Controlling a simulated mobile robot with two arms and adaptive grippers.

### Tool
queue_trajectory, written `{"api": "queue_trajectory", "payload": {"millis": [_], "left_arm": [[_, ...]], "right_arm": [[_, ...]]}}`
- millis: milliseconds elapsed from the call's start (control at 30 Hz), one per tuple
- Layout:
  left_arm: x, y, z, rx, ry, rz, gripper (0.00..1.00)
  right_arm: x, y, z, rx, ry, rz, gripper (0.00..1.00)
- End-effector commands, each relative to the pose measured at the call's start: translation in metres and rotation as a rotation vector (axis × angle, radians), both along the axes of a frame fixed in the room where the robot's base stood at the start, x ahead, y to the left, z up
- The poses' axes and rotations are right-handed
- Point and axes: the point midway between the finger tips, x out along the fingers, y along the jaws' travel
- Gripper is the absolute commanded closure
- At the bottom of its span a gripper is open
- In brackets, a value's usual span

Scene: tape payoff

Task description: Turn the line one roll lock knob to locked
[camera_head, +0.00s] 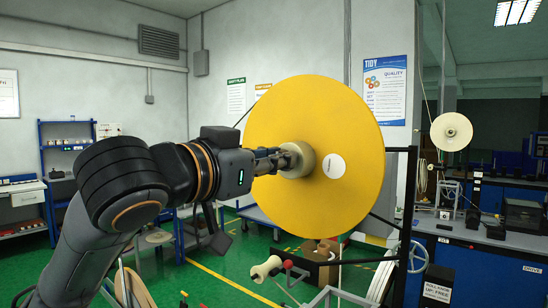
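A large yellow disc (345,120) with a round white label (334,166) fills the middle of the head view. A pale tan round hub or knob (304,161) stands out from its centre. My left gripper (287,160) reaches in from the left, with its fingers at this hub and overlapping it. I cannot tell whether the fingers are closed on it or only beside it. The gripper hides part of the hub, and no lock marking can be read. My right gripper is not in view.
A dark upright frame (407,220) stands right of the disc. A blue workbench (480,265) with a smaller cream reel (451,131) is at right. Green floor shows at lower left.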

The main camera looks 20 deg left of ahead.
Motion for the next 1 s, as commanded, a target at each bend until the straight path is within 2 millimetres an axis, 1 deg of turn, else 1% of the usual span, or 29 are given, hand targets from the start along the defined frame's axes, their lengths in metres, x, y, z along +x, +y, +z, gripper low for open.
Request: {"api": "queue_trajectory", "payload": {"millis": [267,467,667,1000], "left_arm": [[0.000,0.000,0.001,0.010,-0.005,0.001,1.00],[0.000,0.001,0.001,0.073,-0.027,0.002,1.00],[0.000,0.000,0.003,0.205,-0.077,0.002,1.00],[0.000,0.001,0.003,0.505,-0.186,0.003,1.00]], "right_arm": [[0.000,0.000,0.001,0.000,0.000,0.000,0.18],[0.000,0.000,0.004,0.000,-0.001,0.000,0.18],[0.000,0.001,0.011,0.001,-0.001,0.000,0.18],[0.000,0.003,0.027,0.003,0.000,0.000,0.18]]}}
